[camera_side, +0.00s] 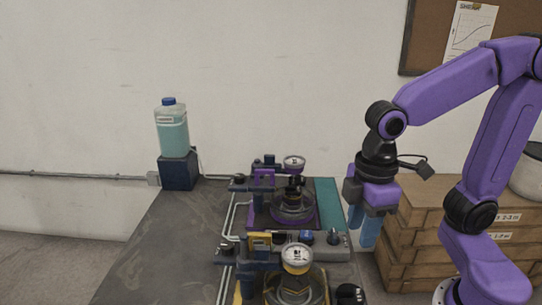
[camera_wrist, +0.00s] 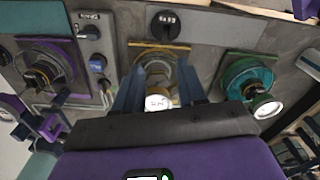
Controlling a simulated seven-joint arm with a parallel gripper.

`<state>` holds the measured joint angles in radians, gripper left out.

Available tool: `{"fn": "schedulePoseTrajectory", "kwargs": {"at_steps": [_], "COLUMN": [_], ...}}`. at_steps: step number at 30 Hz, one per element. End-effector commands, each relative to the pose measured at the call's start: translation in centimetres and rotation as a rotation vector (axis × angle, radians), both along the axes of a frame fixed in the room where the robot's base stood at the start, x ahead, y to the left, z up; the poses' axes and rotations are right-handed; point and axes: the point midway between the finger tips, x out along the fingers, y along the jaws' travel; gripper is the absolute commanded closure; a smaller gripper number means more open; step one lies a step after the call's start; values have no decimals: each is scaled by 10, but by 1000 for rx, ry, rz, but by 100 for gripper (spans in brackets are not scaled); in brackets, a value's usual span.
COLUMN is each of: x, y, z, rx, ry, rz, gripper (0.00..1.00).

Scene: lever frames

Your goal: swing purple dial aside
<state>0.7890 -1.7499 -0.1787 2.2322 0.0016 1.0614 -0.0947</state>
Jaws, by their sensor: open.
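The purple lever frame (camera_side: 264,212) stands at the back of the bench in the side view. A round white-faced dial (camera_side: 294,162) sits on its arm, above a dark round part with a purple ring. In the wrist view the purple-ringed unit (camera_wrist: 68,60) is at the left, with purple pieces (camera_wrist: 50,127) below it; its dial face cannot be made out there. My gripper (camera_side: 366,236) hangs fingers down to the right of the purple frame, apart from it. In the wrist view its blue fingers (camera_wrist: 160,76) are spread, with nothing held between them.
A yellow unit with a white dial (camera_side: 297,258) stands in front. A teal unit (camera_wrist: 248,74) with its own dial (camera_wrist: 267,108) is right in the wrist view. Knobs (camera_side: 333,236) line the panel. A bottle (camera_side: 172,132) stands back left. The bench's left side (camera_side: 165,240) is clear.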

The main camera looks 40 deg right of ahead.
Motion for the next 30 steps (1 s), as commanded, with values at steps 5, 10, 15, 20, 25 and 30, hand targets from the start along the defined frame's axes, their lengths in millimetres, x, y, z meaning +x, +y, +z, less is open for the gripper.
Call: {"fn": "schedulePoseTrajectory", "kwargs": {"at_steps": [5, 10, 15, 20, 25, 30], "x": [68, 129, 188, 237, 281, 312], "y": [27, 37, 35, 21, -3, -35], "z": [37, 68, 97, 120, 140, 156], "rx": [-4, -9, -13, -16, -18, -20], "ry": [0, 2, 5, 8, 10, 14], "rz": [-45, -82, -119, -156, -194, -230], "gripper": [60, 60, 60, 60, 60, 60]}}
